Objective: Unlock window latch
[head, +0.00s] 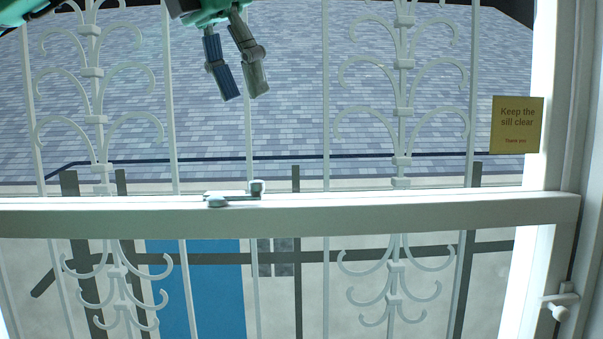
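The window latch (232,196) is a small pale metal piece on top of the white horizontal window rail, left of the middle in the head view. A rounded knob rises at its right end, and a rounded end shows at its left front. My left gripper (245,96) hangs from the top edge above the latch, clear of it, with its two fingers pointing down. The fingers are a little apart, with nothing between them. My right gripper is not in view.
The white rail (400,212) spans the window. White scrollwork bars (402,110) stand across the window. A yellow sign (517,125) reading "Keep the sill clear" is at the right frame. A white handle (560,302) sits at lower right. The rail right of the latch is clear.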

